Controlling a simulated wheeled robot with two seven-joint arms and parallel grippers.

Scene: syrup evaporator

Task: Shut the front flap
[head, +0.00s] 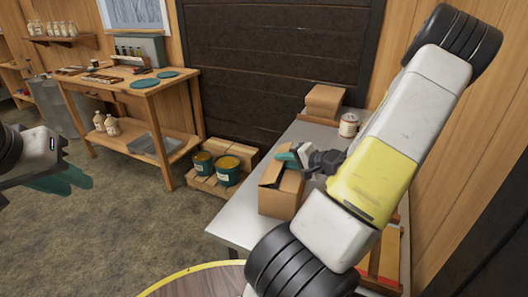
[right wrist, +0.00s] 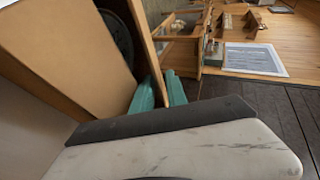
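A cardboard box (head: 283,201) stands on the grey table (head: 236,221). A flap (head: 271,173) stands raised at its left side in the head view. My right gripper (head: 295,156) is at the top of the box, its teal fingers apart. In the right wrist view, a thin upright cardboard panel (right wrist: 146,42), seemingly this flap, runs down between the fingers (right wrist: 160,94); I cannot tell whether they touch it. A broad cardboard face (right wrist: 65,50) fills the left there. My left gripper (head: 62,181) is at the far left, open and empty, away from the box.
Stacked cardboard boxes (head: 324,101) and a labelled can (head: 349,125) stand at the table's back. Green tubs (head: 227,171) sit on a low pallet to the left. A wooden workbench (head: 147,88) stands further back. Open floor (head: 120,225) lies between.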

